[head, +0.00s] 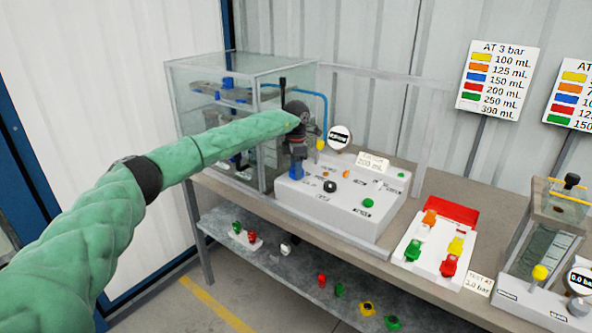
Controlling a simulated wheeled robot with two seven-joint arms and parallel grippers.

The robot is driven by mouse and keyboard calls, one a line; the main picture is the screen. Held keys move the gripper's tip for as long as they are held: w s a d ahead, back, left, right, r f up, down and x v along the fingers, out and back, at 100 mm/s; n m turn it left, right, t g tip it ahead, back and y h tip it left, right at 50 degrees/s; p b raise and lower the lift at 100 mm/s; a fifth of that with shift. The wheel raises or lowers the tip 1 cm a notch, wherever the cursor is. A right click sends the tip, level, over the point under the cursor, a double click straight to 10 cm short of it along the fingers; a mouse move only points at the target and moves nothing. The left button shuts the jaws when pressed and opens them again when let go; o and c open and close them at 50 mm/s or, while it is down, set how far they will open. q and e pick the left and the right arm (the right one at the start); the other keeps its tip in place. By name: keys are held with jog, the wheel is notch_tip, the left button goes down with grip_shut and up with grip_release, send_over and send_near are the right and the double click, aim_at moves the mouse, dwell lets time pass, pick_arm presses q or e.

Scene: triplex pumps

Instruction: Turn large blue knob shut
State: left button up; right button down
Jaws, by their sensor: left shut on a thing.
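The large blue knob (296,171) stands at the left end of the white control panel (335,215). Only its lower part shows below my left gripper. My left gripper (298,152) points down over the knob at the end of my green-sleeved arm, and it is shut on the knob. The fingers are small and dark here, so their exact hold on the knob is hard to see. My right gripper is not in view.
A glass tank (225,75) with blue fittings stands behind the panel at left. A round gauge (340,138) and label (373,163) stand near the knob. A tray of coloured parts (440,235) and a second unit (545,250) stand at right. Loose parts lie on the lower shelf (300,268).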

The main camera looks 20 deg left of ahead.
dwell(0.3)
pick_arm(q)
jog(key=o, duration=1)
jog(key=shift+a, duration=0.1)
jog(key=shift+r, duration=0.1)
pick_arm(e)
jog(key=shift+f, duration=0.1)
pick_arm(q)
jog(key=shift+r, duration=0.3)
notch_tip(320, 180, up, 6)
jog(key=shift+f+b, duration=0.1)
jog(key=shift+b, duration=0.9)
jog(key=shift+r, duration=0.55)
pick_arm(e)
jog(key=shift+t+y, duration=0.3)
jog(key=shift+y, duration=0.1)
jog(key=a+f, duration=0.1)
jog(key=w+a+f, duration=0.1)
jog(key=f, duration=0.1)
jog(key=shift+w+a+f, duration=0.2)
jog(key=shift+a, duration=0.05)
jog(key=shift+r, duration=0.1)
